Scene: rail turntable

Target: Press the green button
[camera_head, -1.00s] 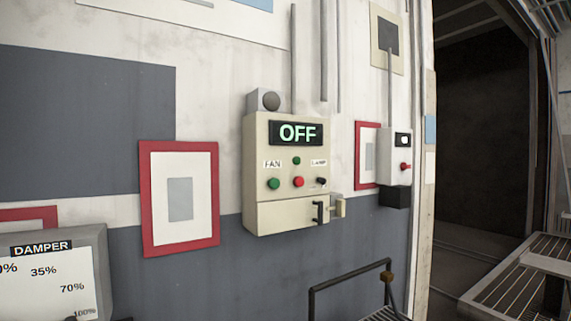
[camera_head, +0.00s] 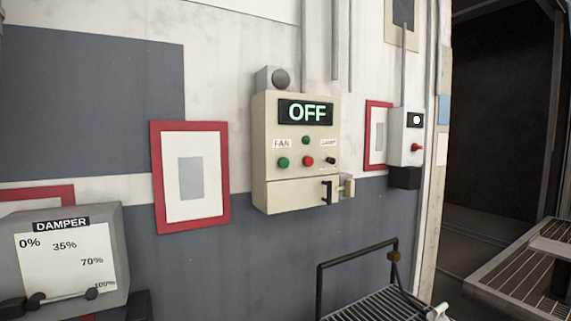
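A cream control box (camera_head: 262,135) hangs on the wall near the middle of the head view. Its display (camera_head: 306,112) reads OFF in green letters. A round green button (camera_head: 283,162) sits at the lower left of its face, under the FAN label (camera_head: 282,144). A red button (camera_head: 308,160) is to its right. Nothing covers the green button. Neither of my grippers can be made out in the view.
A black knob (camera_head: 331,160) and a latch handle (camera_head: 327,191) are on the box's right side. A grey DAMPER box (camera_head: 115,250) stands lower left. A grey switch box (camera_head: 398,140) hangs at right. A railed grating (camera_head: 365,303) lies below, and a dark opening (camera_head: 500,120) is at far right.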

